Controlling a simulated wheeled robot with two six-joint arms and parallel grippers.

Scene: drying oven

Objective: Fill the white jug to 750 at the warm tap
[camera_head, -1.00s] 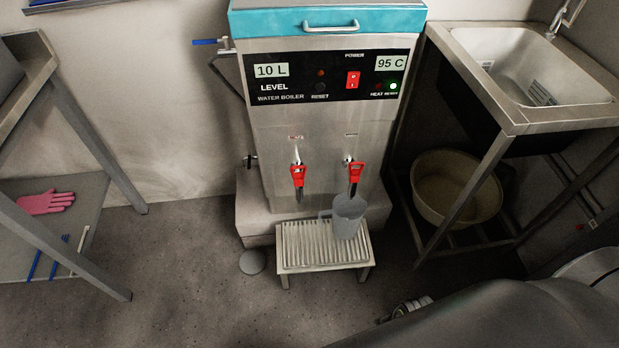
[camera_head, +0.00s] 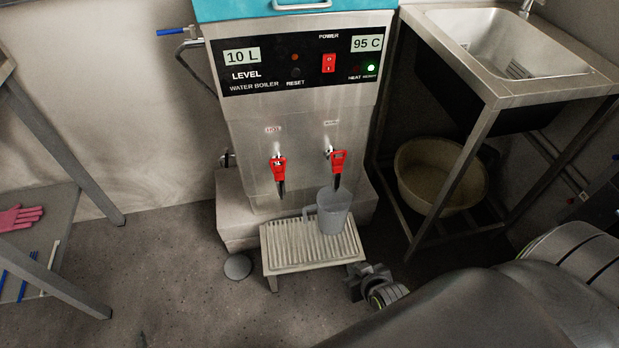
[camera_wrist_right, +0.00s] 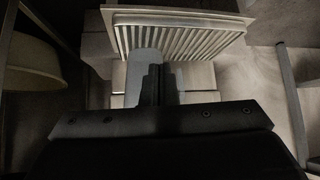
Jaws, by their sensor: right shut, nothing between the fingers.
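The jug (camera_head: 334,213), grey in this light, stands upright on the slatted stand (camera_head: 283,252) with its handle to the left. It is below the right tap (camera_head: 338,160), which has a red lever and a label too small to read. The left tap (camera_head: 279,168) is labelled HOT. My right gripper (camera_head: 357,275) is shut and empty, low beside the stand's front right corner, apart from the jug. Its dark fingers (camera_wrist_right: 156,84) point toward the slatted stand in the right wrist view. The water level inside the jug cannot be read. My left gripper is out of view.
The water boiler (camera_head: 300,120) shows 10 L and 95 C, with a green light lit. A sink table (camera_head: 520,90) stands at right with a beige basin (camera_head: 440,172) beneath. A metal rack (camera_head: 60,225) at left holds a pink glove (camera_head: 20,217).

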